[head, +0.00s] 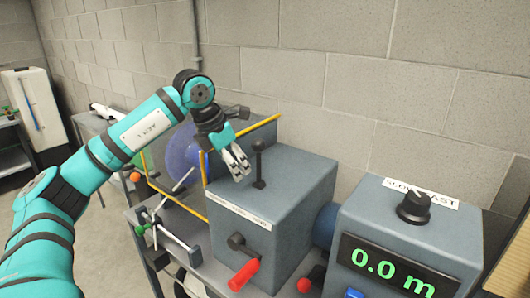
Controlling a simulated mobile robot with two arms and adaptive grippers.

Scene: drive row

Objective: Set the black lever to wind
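The black lever (259,165) stands about upright, with a round knob, in a slot on top of a grey box (305,181). A white label strip (236,212) runs along the box's top front edge; its words are too small to read surely. My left gripper (238,168) hangs over the box's top, just left of the lever and apart from it, fingers pointing down. The fingers lie close together, and I cannot tell whether they are open or shut. Nothing shows between them. My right gripper is not in view.
A red-handled crank (244,275) sticks out of the box's front. To the right, a grey unit has a black knob (414,207) and a green display (398,268) reading 0.0 m. A blue drum (184,158) and yellow bars stand left. A block wall closes the back.

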